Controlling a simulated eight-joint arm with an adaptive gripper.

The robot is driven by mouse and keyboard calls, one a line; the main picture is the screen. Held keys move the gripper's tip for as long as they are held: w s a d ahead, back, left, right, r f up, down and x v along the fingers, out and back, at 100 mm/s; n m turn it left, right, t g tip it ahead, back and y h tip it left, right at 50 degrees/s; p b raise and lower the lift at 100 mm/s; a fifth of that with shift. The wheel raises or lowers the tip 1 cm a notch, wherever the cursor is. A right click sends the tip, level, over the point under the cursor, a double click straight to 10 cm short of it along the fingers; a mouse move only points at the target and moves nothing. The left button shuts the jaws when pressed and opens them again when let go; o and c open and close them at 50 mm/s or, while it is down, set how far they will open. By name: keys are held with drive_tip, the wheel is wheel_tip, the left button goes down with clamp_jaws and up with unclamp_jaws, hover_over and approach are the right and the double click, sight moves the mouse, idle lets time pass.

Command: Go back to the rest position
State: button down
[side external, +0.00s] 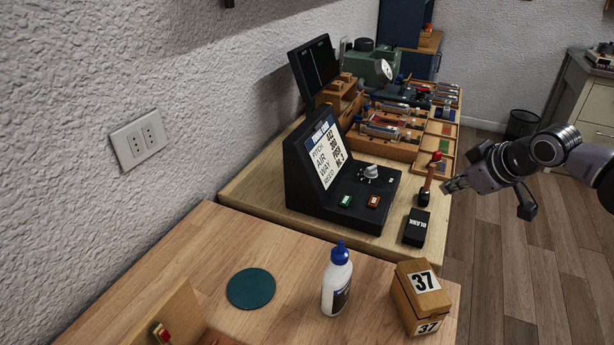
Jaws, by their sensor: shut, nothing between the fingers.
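My gripper (449,187) is at the end of my arm, which comes in from the right side of the side external view. Its fingers point left, and they are shut with nothing between them. The fingertips show close to the right edge of the workbench (264,186), near a small upright wooden-handled tool with a red top (432,172). I cannot tell whether the gripper touches the tool or is only in line with it. No rest position is marked in view.
A black console (300,185) stands left of the gripper, with a black box labelled BLANK (416,228) nearer. A white glue bottle (337,283), a green disc (251,289) and a wooden box marked 37 (403,301) stand in front. Tool trays (398,148) lie behind. Open floor (510,255) lies right.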

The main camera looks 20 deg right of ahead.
drive_tip(key=s+d+f+m, duration=0.1)
drive_tip(key=s, duration=0.5)
drive_tip(key=s+d+f+m+g, duration=0.1)
drive_tip(key=s+m, duration=0.1)
drive_tip(key=s, duration=0.3)
drive_tip(key=shift+s+d+f+m, duration=0.15)
drive_tip(key=shift+s+f+m, duration=0.15)
drive_tip(key=shift+s, duration=0.1)
idle(0.9)
